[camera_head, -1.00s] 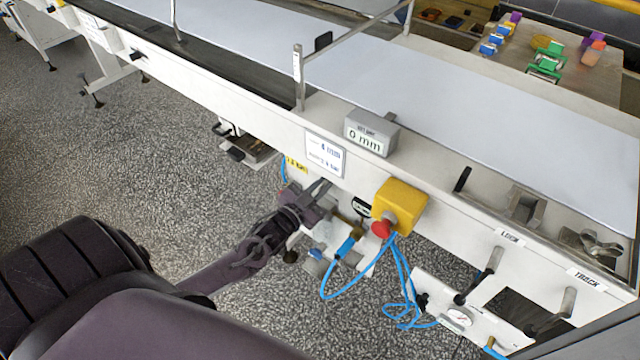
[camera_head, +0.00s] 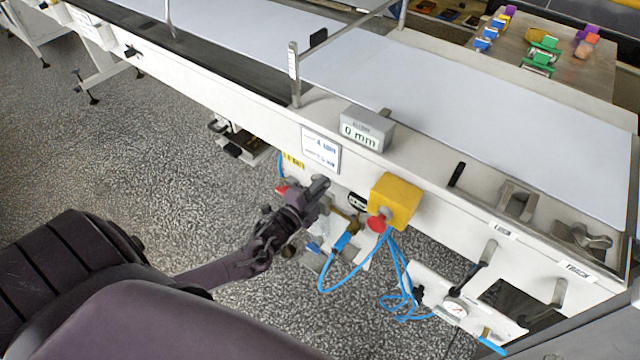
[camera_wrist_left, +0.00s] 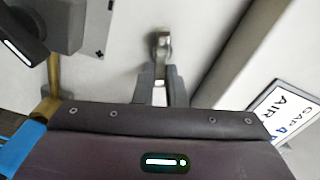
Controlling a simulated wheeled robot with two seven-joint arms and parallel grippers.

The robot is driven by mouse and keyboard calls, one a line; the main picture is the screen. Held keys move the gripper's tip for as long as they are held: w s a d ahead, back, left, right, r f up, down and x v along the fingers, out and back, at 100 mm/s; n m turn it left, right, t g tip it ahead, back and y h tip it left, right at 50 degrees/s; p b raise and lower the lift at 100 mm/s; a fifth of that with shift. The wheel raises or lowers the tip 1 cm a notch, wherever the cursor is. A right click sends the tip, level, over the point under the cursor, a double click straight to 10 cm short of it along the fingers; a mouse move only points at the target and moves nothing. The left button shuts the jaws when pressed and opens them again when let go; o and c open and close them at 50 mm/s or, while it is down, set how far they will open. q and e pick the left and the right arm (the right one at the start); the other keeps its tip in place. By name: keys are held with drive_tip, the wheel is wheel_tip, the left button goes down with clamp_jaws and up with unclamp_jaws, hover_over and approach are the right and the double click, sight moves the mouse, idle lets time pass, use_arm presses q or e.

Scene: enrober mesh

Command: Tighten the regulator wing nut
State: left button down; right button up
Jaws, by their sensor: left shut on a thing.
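My left gripper (camera_head: 318,190) is at the white side panel of the machine, left of the yellow box with the red button. In the left wrist view its two grey fingers (camera_wrist_left: 160,75) are shut on a small metal piece, which looks like the regulator wing nut (camera_wrist_left: 161,44). It stands out from the white panel, and its lower part is between the fingers. In the head view the gripper hides this piece. My right gripper is not in view.
The yellow box (camera_head: 397,198) with a red button is just right of the gripper. Blue hoses (camera_head: 340,268) hang below it. A pressure gauge (camera_head: 455,308) is at the lower right. A grey display (camera_head: 367,130) reads 0 mm. Another wing-shaped metal part (camera_head: 583,236) is at the right.

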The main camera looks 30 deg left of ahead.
use_arm(q)
drive_tip(key=shift+f+m, duration=0.25)
drive_tip(key=shift+m, duration=1.25)
drive_tip(key=c, duration=1.5)
unclamp_jaws()
drive_tip(key=s, duration=0.7)
drive_tip(key=shift+s+a, duration=0.25)
drive_tip(key=shift+s, duration=0.15)
